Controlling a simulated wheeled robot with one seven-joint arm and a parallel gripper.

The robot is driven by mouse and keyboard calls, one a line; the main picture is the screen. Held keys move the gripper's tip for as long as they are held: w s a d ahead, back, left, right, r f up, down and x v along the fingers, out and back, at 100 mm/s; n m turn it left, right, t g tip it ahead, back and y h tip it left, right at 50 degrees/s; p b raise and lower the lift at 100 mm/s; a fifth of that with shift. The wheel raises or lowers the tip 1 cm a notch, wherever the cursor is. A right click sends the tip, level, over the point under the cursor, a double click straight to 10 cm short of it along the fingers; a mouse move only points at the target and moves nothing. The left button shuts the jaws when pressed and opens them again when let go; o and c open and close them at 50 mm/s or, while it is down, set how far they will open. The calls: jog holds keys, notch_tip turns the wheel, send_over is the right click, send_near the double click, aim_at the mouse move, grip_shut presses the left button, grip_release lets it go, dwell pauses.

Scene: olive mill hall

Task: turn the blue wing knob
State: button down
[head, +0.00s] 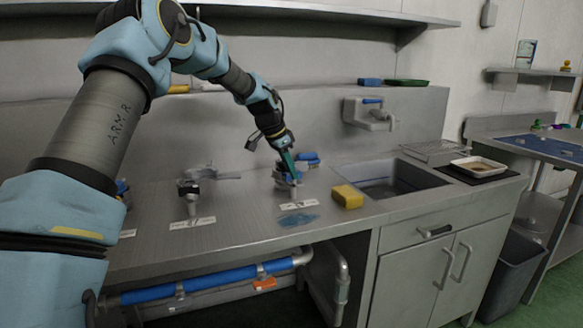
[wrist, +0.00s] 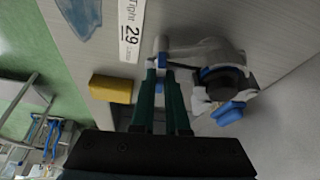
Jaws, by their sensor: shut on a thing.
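A grey valve fitting (wrist: 210,55) with blue and pale parts stands on the steel worktop. My gripper (wrist: 161,72) has its green fingers closed around a small blue wing knob (wrist: 160,86) on the fitting's side; the fingers partly hide it. In the head view my gripper (head: 289,172) reaches down to the same fitting, and the knob's turn angle is too small to tell. Another blue handle (wrist: 228,113) sits on the fitting, apart from the fingers; it also shows in the head view (head: 308,157).
A white label (wrist: 130,30) reading "Tight 29" lies beside the fitting. A yellow sponge (head: 347,196) and a blue cloth (head: 298,219) lie near it. Another fitting (head: 190,188) stands to the left. A sink (head: 400,186) is to the right.

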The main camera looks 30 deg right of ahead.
jog(key=shift+w+m+g+p, duration=0.1)
jog(key=shift+m+g+p, duration=0.25)
jog(key=shift+m, duration=0.45)
jog(key=c, duration=0.9)
grip_release()
jog(key=b+v, duration=0.1)
jog(key=v, duration=0.9)
jog(key=shift+r+b, duration=0.35)
jog(key=shift+r, duration=0.05)
jog(key=shift+a, duration=0.1)
